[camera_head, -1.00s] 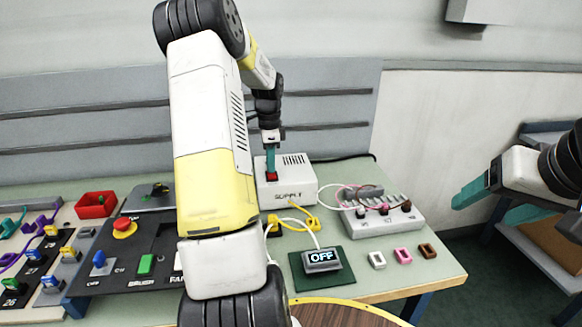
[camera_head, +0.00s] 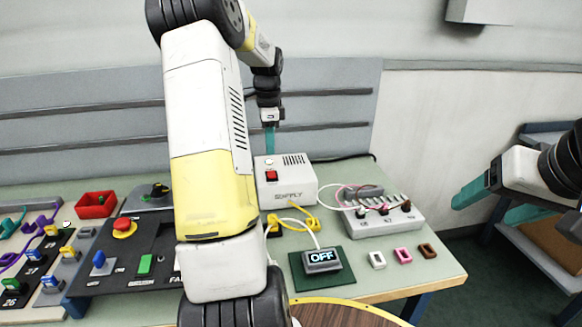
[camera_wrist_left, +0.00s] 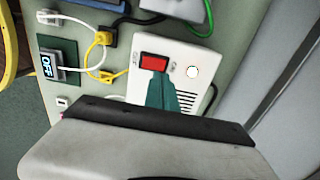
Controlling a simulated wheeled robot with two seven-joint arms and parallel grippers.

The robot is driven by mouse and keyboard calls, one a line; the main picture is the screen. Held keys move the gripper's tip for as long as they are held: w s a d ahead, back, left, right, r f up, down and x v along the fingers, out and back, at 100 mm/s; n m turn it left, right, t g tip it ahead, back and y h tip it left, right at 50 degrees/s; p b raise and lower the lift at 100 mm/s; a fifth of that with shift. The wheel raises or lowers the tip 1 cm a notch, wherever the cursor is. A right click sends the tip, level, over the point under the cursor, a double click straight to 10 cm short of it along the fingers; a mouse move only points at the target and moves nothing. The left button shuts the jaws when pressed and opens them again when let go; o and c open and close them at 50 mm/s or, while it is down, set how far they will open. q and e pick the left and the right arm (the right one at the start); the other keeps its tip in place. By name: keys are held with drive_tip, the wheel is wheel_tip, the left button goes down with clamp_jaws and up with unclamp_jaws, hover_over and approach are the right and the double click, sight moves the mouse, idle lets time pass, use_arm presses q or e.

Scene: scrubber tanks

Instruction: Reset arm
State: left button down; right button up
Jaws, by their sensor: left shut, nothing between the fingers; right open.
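In the left wrist view the shut fingers (camera_wrist_left: 164,92) point at the box (camera_wrist_left: 142,92) beside the red rocker switch (camera_wrist_left: 155,62). A gap shows between fingers and switch in the head view. My right gripper (camera_head: 476,193) is open and empty at the right, beyond the table's edge.
A display reading OFF (camera_head: 321,257) sits on a green mat, cabled in white and yellow. A terminal block (camera_head: 383,213) is on the right of the box. A red bin (camera_head: 96,204) and black panel with emergency button (camera_head: 124,226) are on the left. Small connectors lie in front.

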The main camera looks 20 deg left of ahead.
use_arm(q)
drive_tip(key=shift+r, duration=0.3)
drive_tip(key=s+d+r+n+t, duration=0.3)
drive_tip(key=s+d+r+n, duration=0.2)
drive_tip(key=s+d+r, duration=0.7)
drive_tip(key=s+d+f+n+t+h, duration=0.1)
drive_tip(key=s+d+n+t+h, duration=0.1)
drive_tip(key=s+d+n, duration=0.4)
drive_tip(key=shift+s+d+f+t, duration=0.15)
drive_tip(key=shift+s+d+t, duration=0.45)
drive_tip(key=shift+s+d, duration=2.25)
drive_tip(key=shift+s+a, duration=1)
drive_tip(key=shift+s, duration=0.05)
